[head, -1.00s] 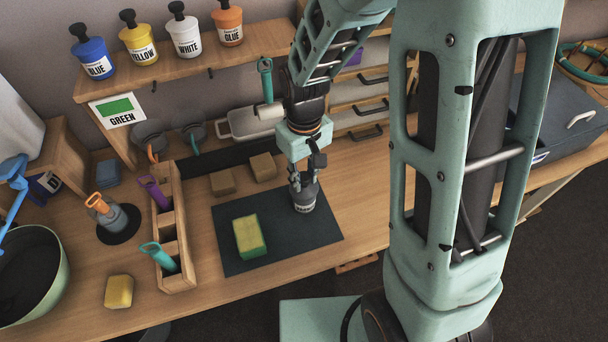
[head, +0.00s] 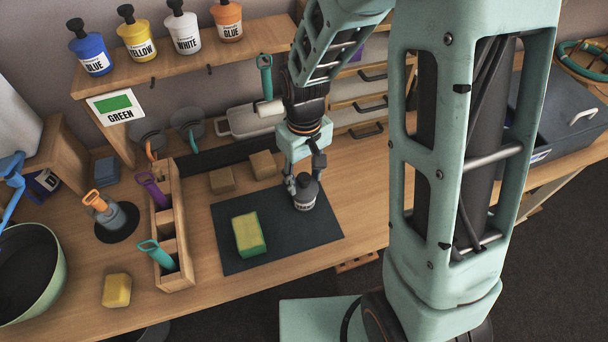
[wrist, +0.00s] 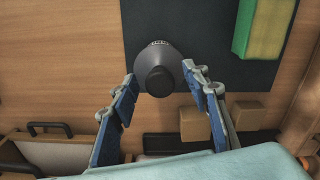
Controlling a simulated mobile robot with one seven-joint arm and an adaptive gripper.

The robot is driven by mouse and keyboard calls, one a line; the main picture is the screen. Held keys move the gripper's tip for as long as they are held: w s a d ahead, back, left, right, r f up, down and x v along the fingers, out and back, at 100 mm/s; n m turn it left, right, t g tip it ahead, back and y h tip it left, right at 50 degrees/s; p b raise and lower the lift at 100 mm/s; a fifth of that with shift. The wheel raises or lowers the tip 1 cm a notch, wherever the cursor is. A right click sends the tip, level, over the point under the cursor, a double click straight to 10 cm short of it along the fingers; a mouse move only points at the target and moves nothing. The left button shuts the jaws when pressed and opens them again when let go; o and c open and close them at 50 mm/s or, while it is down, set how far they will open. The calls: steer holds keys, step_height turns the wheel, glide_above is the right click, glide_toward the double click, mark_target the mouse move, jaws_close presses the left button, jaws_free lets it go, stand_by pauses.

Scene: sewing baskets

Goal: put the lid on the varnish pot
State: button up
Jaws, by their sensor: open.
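The varnish pot (head: 304,205) stands upright on the dark mat, with part of its pale label showing. A dark cone-shaped lid (head: 307,189) with a knob sits on top of the pot and looks level. In the wrist view the lid (wrist: 154,58) is seen from above, knob towards the camera, and covers most of the pot. My gripper (head: 304,174) is open above the pot, its fingers spread to either side of the knob. In the wrist view my gripper (wrist: 160,76) shows gaps between both fingers and the knob.
A green-and-yellow sponge (head: 249,236) lies on the dark mat (head: 285,247) left of the pot. Two brown blocks (head: 222,181) sit behind the mat. A wooden tool rack (head: 178,277) stands further left. The mat's front right is clear.

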steer(key=shift+r, duration=0.1)
step_height(320, 180, up, 12)
stand_by(0.5)
